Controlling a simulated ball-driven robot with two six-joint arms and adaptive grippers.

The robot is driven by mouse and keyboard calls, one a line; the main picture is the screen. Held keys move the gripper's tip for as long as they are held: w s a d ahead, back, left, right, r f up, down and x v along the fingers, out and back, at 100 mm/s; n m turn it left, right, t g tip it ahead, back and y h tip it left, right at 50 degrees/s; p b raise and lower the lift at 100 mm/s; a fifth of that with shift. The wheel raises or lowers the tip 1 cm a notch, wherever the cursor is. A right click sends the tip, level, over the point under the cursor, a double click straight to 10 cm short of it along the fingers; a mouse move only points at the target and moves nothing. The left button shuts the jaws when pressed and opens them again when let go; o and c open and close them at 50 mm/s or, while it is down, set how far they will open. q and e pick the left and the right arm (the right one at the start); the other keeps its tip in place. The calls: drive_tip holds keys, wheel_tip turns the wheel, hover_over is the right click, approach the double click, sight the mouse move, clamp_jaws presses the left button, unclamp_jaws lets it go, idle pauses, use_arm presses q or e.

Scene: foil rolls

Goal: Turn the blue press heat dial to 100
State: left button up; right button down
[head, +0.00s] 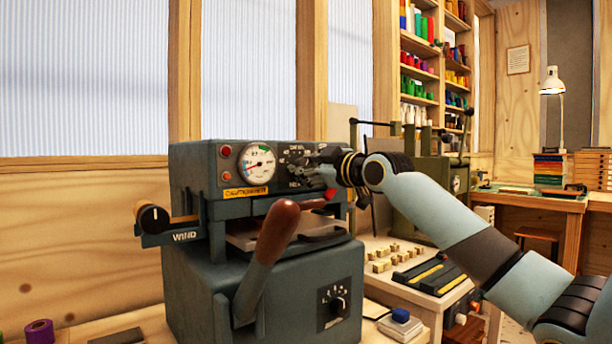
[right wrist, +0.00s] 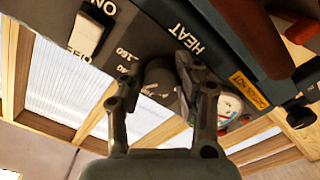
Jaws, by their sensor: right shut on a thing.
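The blue press (head: 190,180) stands in the middle of the head view, with a round white gauge (head: 257,166) on its upper front panel. My right gripper (head: 318,172) is at that panel, right of the gauge, and covers the dial there. In the right wrist view its two fingers (right wrist: 158,88) are on either side of the grey heat dial (right wrist: 158,76), shut on it. The word HEAT and the marks 160 and 140 show beside the dial. The dial's pointer cannot be made out. My left gripper is out of view.
A lever with a brown handle (head: 278,228) rises in front of the press. A WIND knob (head: 152,217) juts out left, and another dial (head: 338,304) sits low on the front. An ON/OFF switch (right wrist: 91,31) is near the heat dial. A green machine (head: 424,195) stands behind my right arm.

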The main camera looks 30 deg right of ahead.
drive_tip(key=n+b, duration=0.1)
drive_tip(key=n, duration=0.3)
drive_tip(key=shift+f+n, duration=0.1)
drive_tip(key=shift+n, duration=0.2)
drive_tip(key=n+b, duration=0.1)
drive_tip(key=n, duration=0.3)
drive_tip(key=shift+n+b, duration=0.3)
drive_tip(key=shift+n, duration=0.1)
drive_tip(key=c, duration=0.9)
unclamp_jaws()
drive_tip(key=shift+c, duration=0.2)
drive_tip(key=s, duration=0.7)
drive_tip(key=shift+s+d, duration=0.25)
drive_tip(key=shift+d, duration=0.05)
